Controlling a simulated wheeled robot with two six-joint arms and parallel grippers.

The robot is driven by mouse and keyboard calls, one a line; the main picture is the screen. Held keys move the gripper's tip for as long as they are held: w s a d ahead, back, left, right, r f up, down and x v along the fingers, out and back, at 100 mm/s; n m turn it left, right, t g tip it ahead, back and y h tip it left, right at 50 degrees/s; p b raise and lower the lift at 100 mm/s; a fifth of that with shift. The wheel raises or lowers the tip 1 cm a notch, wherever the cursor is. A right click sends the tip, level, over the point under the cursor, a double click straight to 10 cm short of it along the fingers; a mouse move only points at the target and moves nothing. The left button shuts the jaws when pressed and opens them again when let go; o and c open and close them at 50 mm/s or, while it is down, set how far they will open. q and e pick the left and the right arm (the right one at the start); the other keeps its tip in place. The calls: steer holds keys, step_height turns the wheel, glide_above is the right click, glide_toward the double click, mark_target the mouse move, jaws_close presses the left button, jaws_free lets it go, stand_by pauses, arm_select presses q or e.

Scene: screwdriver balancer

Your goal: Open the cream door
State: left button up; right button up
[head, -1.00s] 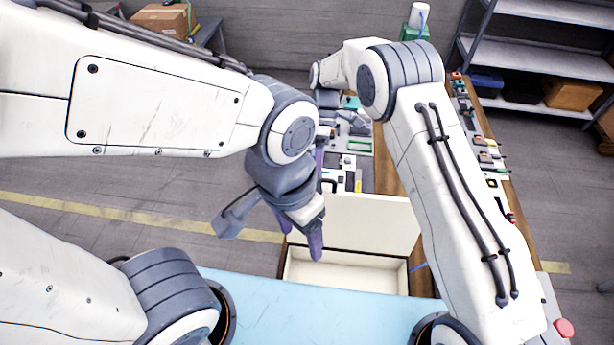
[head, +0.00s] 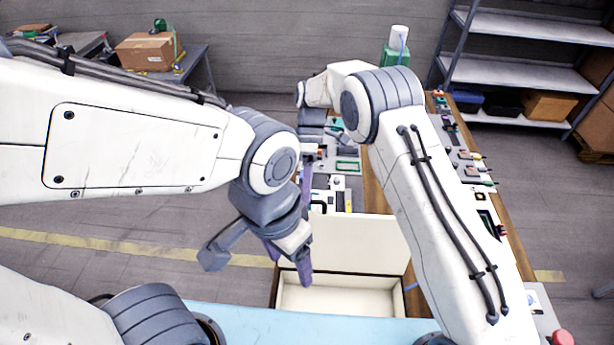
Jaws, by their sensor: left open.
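The cream door (head: 362,240) is a flat cream panel at the near end of the workbench. A dark handle (head: 318,206) shows near its upper left corner. Just below the panel in the picture is an open, cream-lined compartment (head: 345,300) with a dark rim. My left gripper (head: 290,260) points down at the left edge of the panel and compartment, open, with nothing seen between its fingers. I cannot tell whether it touches the panel. My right gripper (head: 306,180) is farther back, near the handle, mostly hidden behind my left wrist; its jaws cannot be made out.
The workbench (head: 376,195) carries tools and small parts along its length. A pale blue surface (head: 280,318) lies in front of the compartment. A red button (head: 562,338) is at lower right. Shelves (head: 520,70) stand at back right. Floor to the left is clear.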

steer(key=p+v, duration=0.1)
steer(key=v, duration=0.8)
steer(key=shift+p, duration=0.3)
steer(key=shift+d, duration=0.1)
steer(key=s+m+t+b, duration=0.4)
steer(key=s+m+b, duration=0.2)
steer(key=s+b, duration=0.55)
steer(key=s+d+f+m+t+b, duration=0.2)
steer(key=s+d+f+b, duration=0.1)
steer(key=s+f, duration=0.3)
steer(key=s+d+f+m+t+y+b, duration=0.1)
steer(key=s+d+f+m+t+b, duration=0.1)
steer(key=s, duration=0.9)
steer(key=d+f+m+b, duration=0.1)
steer(key=d+f+b, duration=0.1)
steer(key=d+f, duration=0.1)
steer(key=shift+s+d+f, duration=0.2)
steer(key=shift+d+f, duration=0.05)
steer(key=shift+f, duration=0.2)
